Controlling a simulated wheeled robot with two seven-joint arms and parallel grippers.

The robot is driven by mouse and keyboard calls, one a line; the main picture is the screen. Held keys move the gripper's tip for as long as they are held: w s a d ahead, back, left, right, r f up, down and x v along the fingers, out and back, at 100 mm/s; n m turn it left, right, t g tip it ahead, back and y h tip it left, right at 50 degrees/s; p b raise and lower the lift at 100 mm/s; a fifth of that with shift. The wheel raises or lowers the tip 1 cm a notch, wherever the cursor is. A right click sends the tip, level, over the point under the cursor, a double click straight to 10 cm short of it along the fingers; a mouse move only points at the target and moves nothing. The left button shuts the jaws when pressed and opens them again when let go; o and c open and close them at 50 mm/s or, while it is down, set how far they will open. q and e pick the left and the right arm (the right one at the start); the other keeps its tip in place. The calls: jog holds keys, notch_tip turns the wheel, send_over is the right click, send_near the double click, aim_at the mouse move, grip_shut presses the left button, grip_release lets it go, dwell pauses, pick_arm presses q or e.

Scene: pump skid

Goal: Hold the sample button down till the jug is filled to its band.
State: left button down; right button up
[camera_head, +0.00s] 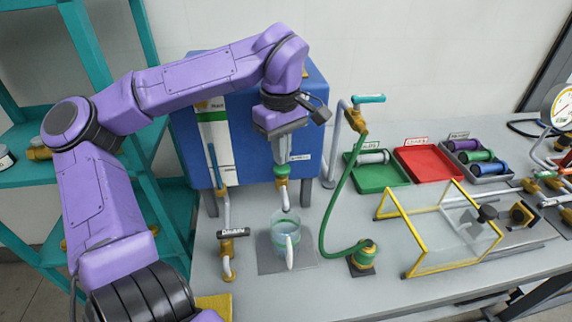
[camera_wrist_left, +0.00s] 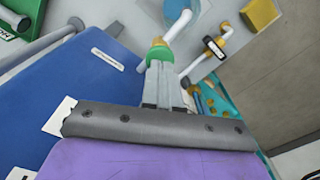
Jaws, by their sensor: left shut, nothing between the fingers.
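The clear jug (camera_head: 279,242) with a white handle stands upright on a dark square mat (camera_head: 267,262), under a white spout (camera_head: 285,198). It has a greenish band (camera_head: 283,219) near its upper part and pale bluish liquid inside; the exact level against the band is hard to read. The green sample button (camera_head: 282,170) sits on a brass fitting above the spout. My left gripper (camera_head: 283,157) is shut, empty, pointing down with its fingertips at the button. The left wrist view shows the fingertips (camera_wrist_left: 160,68) meeting the green button (camera_wrist_left: 158,52); how far it is pressed is unclear.
The blue cabinet (camera_head: 317,120) stands behind the spout. A drain valve (camera_head: 229,245) is left of the jug; a green hose (camera_head: 328,215) curves at its right. A yellow-framed clear guard (camera_head: 440,235) and green (camera_head: 375,184) and red (camera_head: 428,166) trays lie further right.

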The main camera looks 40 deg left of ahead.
pick_arm(q)
jog(key=shift+f, duration=0.1)
dwell(0.4)
jog(key=shift+f+b, duration=0.45)
jog(key=shift+f, duration=0.65)
dwell(2.4)
notch_tip(320, 180, up, 3)
jog(key=p, duration=0.3)
jog(key=shift+f, duration=0.3)
jog(key=shift+f, duration=0.2)
